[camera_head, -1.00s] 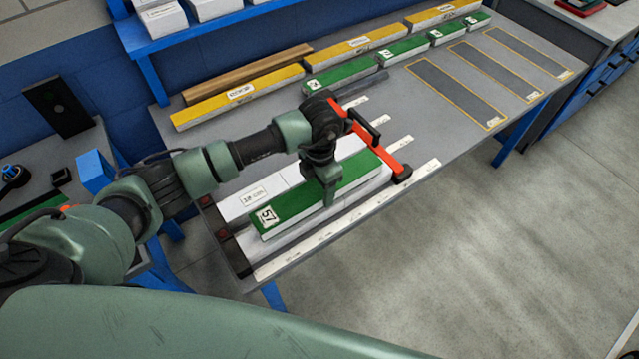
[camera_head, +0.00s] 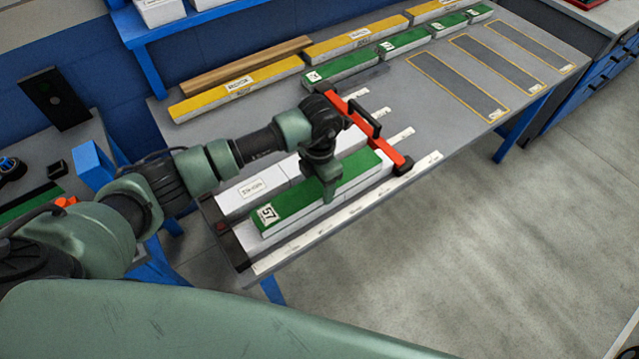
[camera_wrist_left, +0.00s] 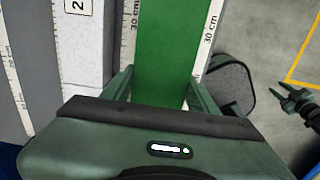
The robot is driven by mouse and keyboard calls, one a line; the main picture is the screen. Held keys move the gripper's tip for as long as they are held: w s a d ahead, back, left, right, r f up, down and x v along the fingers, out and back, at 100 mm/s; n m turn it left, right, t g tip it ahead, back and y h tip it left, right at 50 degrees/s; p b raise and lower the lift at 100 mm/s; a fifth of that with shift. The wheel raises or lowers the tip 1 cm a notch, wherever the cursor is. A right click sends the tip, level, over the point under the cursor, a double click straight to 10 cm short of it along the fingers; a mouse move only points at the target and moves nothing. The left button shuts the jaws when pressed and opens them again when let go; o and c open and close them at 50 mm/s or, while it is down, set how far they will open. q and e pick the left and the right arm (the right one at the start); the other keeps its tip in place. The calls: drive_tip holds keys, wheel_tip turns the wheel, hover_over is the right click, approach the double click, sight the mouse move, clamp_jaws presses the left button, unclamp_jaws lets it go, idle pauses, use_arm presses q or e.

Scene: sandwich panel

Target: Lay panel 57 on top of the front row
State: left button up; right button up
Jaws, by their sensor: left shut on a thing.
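Panel 57 (camera_head: 345,180) is a long bar with a green top, white sides and a "57" label at its near left end. My left gripper (camera_head: 327,197) is shut across its middle. In the left wrist view the green top (camera_wrist_left: 163,45) runs straight away between the fingers (camera_wrist_left: 163,100). The panel lies level along the front row, over white blocks that it mostly hides. I cannot tell whether it touches them. A white back row (camera_head: 243,203) with a label lies just behind it. A dark green part at the right edge of the left wrist view looks like my right gripper (camera_wrist_left: 300,103).
A white measuring strip (camera_head: 345,218) runs along the table's front edge. Yellow-topped bars (camera_head: 240,92) and green-topped bars (camera_head: 345,70) line the back. Outlined grey areas (camera_head: 455,85) at the right are empty. A red bar (camera_head: 365,130) is beside my left wrist.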

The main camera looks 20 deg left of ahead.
sight(319, 186)
use_arm(q)
drive_tip(key=shift+f, duration=0.3)
drive_tip(key=o, duration=1.6)
wheel_tip(319, 186, up, 8)
drive_tip(key=shift+f+b, duration=0.1)
drive_tip(key=shift+b, duration=1.1)
drive_tip(key=shift+s, duration=0.1)
